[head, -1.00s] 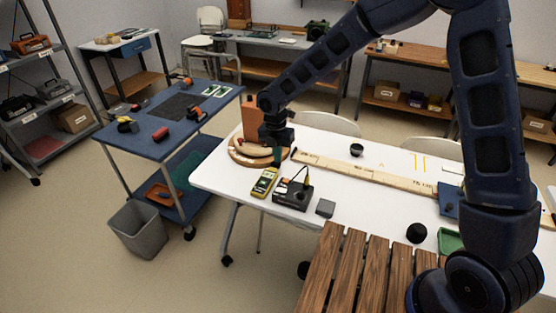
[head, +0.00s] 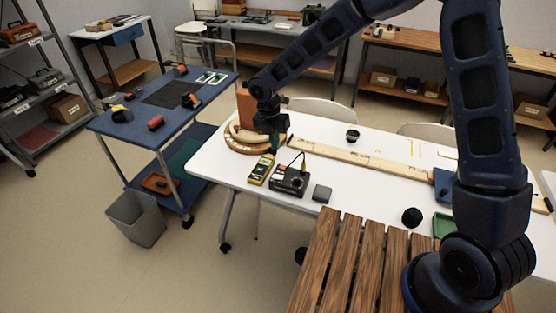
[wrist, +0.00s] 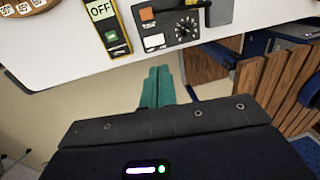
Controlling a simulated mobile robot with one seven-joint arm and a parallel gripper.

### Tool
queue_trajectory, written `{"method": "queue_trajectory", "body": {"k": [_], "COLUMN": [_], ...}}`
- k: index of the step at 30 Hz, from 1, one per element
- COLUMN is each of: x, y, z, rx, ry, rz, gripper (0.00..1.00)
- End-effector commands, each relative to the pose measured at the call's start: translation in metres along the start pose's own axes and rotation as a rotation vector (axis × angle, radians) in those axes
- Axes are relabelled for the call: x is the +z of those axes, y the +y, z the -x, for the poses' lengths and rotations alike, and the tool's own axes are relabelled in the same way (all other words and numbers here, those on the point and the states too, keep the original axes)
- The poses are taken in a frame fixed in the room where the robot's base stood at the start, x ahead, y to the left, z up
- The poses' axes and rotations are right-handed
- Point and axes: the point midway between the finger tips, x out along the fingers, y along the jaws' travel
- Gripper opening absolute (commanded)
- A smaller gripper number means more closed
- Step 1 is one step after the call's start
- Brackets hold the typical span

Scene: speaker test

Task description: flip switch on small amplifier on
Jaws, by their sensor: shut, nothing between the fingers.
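The small amplifier appears to be a black box (head: 289,181) with a dial, on the white table near its front edge. In the wrist view, the black box (wrist: 171,40) shows an orange switch-like part (wrist: 147,14), a pale part (wrist: 154,41) and a round dial (wrist: 186,27). I cannot tell the switch's position. Beside it lies a yellow handheld device (head: 261,169); in the wrist view, that device (wrist: 120,46) shows "OFF". My gripper (head: 272,145) is behind the two devices in the head view. Its teal fingers (wrist: 159,72) are shut, empty and apart from the box.
A grey block (head: 321,194) is right of the box, and a long wooden strip (head: 350,158) lies behind. A slatted wooden surface (head: 345,250) is in front. The table front edge is close.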

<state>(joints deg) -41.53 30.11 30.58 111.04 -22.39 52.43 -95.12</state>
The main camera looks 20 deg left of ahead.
Motion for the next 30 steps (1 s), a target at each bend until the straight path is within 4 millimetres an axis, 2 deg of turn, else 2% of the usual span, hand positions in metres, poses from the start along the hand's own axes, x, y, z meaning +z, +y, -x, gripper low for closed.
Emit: {"method": "queue_trajectory", "body": {"k": [5, 21, 25, 30], "x": [0.000, -0.001, -0.001, 0.000], "y": [0.000, 0.000, 0.000, 0.000], "z": [-0.023, -0.114, -0.127, -0.135], "rx": [-0.002, -0.002, -0.001, 0.000], "ry": [0.001, 0.001, 0.001, 0.000], "rz": [0.002, 0.002, 0.001, 0.000], "gripper": [0.00, 0.00, 0.00, 0.00]}}
